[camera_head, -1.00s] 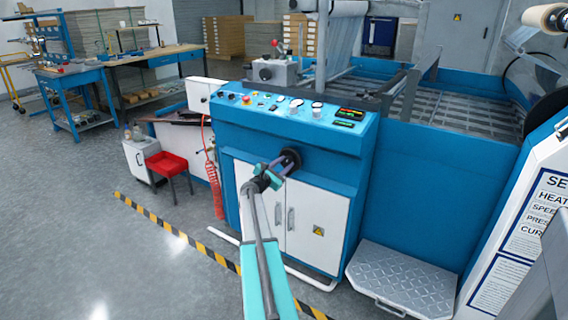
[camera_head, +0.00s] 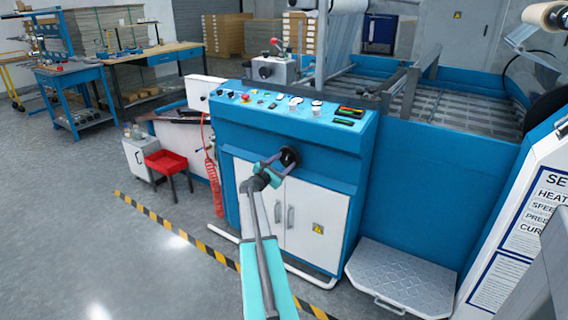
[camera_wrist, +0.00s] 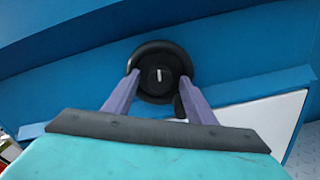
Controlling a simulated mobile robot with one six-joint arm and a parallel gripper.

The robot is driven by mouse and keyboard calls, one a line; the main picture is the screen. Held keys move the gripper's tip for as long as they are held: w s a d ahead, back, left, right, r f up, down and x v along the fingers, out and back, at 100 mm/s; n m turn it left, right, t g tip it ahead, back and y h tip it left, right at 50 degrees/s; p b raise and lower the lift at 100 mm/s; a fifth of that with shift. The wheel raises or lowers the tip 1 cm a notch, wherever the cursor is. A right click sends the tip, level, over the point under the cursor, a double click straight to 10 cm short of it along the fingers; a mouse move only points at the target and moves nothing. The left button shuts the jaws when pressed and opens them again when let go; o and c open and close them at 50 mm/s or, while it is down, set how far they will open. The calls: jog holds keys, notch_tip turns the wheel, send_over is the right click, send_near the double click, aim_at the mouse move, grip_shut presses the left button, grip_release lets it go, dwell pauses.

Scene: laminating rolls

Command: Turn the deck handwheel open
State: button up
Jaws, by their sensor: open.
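The deck handwheel (camera_head: 290,157) is a small black wheel on the blue front of the machine, below the control panel. In the wrist view the handwheel (camera_wrist: 159,72) shows face-on with a pale mark upright on its hub and a dark knob at its lower right. My gripper (camera_head: 279,160) is open in front of it. In the wrist view its two purple fingers (camera_wrist: 158,92) stand on either side of the wheel's lower part. I cannot tell whether they touch the rim.
White cabinet doors (camera_head: 300,215) with handles lie below the wheel. The control panel (camera_head: 290,108) is above it. A metal step (camera_head: 402,280) stands at the lower right, and a red stool (camera_head: 168,163) at the left. The grey floor at the left is open.

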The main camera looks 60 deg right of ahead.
jog(key=a, duration=1.3)
jog(key=shift+a, duration=0.3)
